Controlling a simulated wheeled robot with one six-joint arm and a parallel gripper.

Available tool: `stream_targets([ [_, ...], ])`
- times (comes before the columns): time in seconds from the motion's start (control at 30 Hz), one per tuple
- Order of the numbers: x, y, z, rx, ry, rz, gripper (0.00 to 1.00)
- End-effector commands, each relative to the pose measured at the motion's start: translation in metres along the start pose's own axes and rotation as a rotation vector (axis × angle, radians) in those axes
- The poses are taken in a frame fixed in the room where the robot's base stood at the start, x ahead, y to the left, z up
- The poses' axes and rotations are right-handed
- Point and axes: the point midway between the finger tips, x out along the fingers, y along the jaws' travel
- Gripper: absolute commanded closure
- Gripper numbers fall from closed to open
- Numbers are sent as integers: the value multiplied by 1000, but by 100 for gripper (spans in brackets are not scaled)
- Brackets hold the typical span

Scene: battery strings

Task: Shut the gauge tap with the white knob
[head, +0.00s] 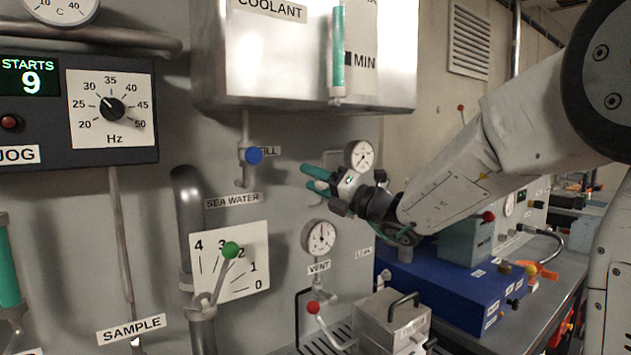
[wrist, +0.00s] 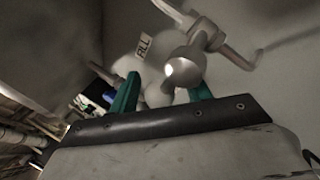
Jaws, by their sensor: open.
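The head view shows a round white gauge (head: 360,155) on the grey wall panel. My gripper (head: 310,178) is just left of and below it, teal fingers pointing left along the panel. The gripper hides the tap there. In the wrist view, my gripper (wrist: 165,88) is open, with one green finger on each side. A pale rounded knob (wrist: 186,69) on a short lever shows beyond the fingers, nearer the right one. It overlaps the opening in the picture; contact cannot be told. The tap body (wrist: 209,37) and its pipe show above it.
The tap with the blue knob (head: 254,155) is left of my gripper. The coolant tank (head: 290,70) hangs above. The vent gauge (head: 319,237) and a red knob (head: 313,307) are below. The green-knobbed lever (head: 231,250) is at lower left. A blue box (head: 450,285) stands at lower right.

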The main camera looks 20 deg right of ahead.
Motion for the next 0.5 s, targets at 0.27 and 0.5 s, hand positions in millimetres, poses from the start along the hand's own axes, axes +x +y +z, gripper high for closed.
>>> stream_targets([
  [0.27,2,0,0,0,0,0,55],
  [0.5,1,0,0,0,0,0,96],
])
